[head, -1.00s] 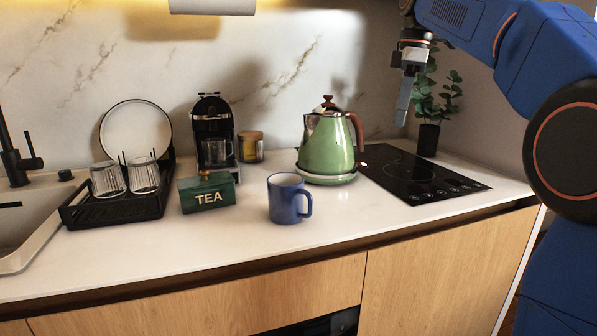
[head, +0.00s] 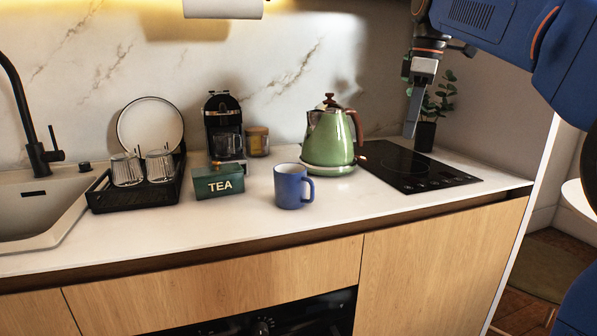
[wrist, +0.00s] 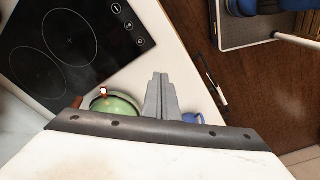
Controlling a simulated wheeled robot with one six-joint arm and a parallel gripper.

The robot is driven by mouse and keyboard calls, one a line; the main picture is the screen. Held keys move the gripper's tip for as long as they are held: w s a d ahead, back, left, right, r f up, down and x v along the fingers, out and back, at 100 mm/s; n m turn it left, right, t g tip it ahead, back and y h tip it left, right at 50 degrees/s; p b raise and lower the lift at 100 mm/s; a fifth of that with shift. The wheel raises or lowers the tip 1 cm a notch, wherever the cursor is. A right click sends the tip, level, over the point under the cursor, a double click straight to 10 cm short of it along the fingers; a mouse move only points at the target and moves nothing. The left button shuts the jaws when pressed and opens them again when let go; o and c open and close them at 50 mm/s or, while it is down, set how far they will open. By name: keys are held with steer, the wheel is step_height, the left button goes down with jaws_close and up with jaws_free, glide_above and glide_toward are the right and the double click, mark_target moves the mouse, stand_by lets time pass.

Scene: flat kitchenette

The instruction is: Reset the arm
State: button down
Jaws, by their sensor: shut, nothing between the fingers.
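My blue arm reaches in from the upper right in the head view. My gripper (head: 411,128) hangs pointing down above the cooktop, shut and empty. In the wrist view its fingers (wrist: 161,82) are together, with nothing between them. The black cooktop (head: 409,168) lies below it on the counter and also shows at the upper left of the wrist view (wrist: 75,50). The green kettle (head: 328,140) stands on its base left of the gripper, apart from it. The kettle is partly hidden in the wrist view (wrist: 118,107).
A blue mug (head: 290,188), a green tea box (head: 219,183), a coffee machine (head: 223,128) and a dish rack (head: 135,194) stand along the counter. A potted plant (head: 426,134) is behind my gripper. The front strip of the counter (head: 180,225) is clear.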

steer(key=s+d+f+m+t, duration=0.1)
steer(key=s+f+m, duration=0.5)
steer(key=s+f, duration=0.8)
steer(key=s+d+f+m+t+h, duration=0.1)
steer(key=s+f+m, duration=0.6)
steer(key=s+f, duration=0.8)
step_height(320, 180, down, 6)
steer(key=shift+s+d+r+t, duration=0.25)
steer(key=shift+d+t, duration=0.45)
steer(key=shift+t, duration=0.3)
